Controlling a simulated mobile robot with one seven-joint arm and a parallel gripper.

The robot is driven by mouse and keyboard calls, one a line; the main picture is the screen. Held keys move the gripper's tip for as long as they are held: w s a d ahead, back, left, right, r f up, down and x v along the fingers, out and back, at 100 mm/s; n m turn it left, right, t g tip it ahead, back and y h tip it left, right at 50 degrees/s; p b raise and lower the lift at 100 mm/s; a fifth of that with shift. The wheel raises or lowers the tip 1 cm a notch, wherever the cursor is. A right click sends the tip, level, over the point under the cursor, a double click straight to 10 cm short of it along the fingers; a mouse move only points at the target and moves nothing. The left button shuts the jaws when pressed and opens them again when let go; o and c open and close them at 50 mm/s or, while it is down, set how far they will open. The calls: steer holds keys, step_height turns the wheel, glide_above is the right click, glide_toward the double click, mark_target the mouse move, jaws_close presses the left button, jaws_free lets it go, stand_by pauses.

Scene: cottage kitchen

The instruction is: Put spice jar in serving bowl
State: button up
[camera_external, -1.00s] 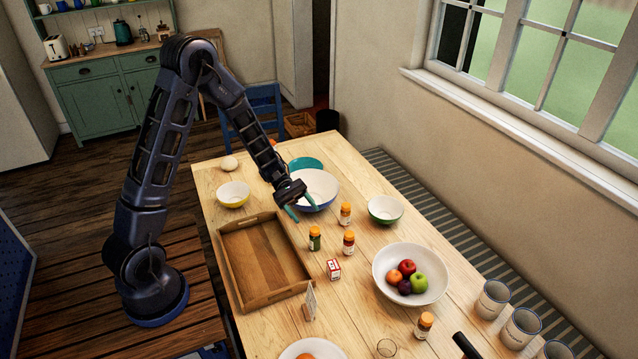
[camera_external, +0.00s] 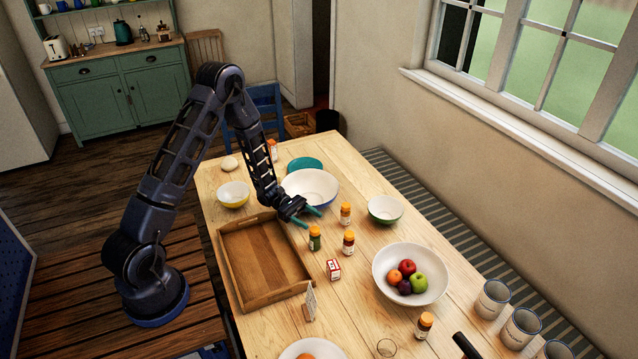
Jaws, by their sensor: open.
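Several spice jars with orange caps stand upright on the table. A green-labelled jar (camera_external: 314,239) stands right of the tray, with a red-labelled jar (camera_external: 348,243) beside it and another jar (camera_external: 345,214) behind. One more jar (camera_external: 424,326) is at the front, and another (camera_external: 272,150) at the far edge. A large white bowl with a blue outside (camera_external: 322,182) sits empty near the back; I cannot tell for certain which bowl is the serving bowl. My gripper (camera_external: 311,217) is open and empty, in front of this bowl and just above and behind the green-labelled jar.
A wooden tray (camera_external: 222,258) lies at the left. A white bowl (camera_external: 381,286) holds fruit. Smaller bowls, yellow (camera_external: 233,195) and green (camera_external: 385,210), flank the large bowl. A small red-and-white box (camera_external: 333,269) and a standing card (camera_external: 309,302) are nearer the front. Mugs (camera_external: 490,300) line the right.

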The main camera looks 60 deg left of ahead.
mark_target(315, 229)
step_height(315, 229, down, 4)
steer(key=shift+x, duration=1.15)
steer(key=shift+w+d+f, duration=0.1)
steer(key=shift+w+d, duration=0.05)
steer(key=shift+d, duration=0.15)
steer(key=shift+c, duration=0.2)
jaws_close()
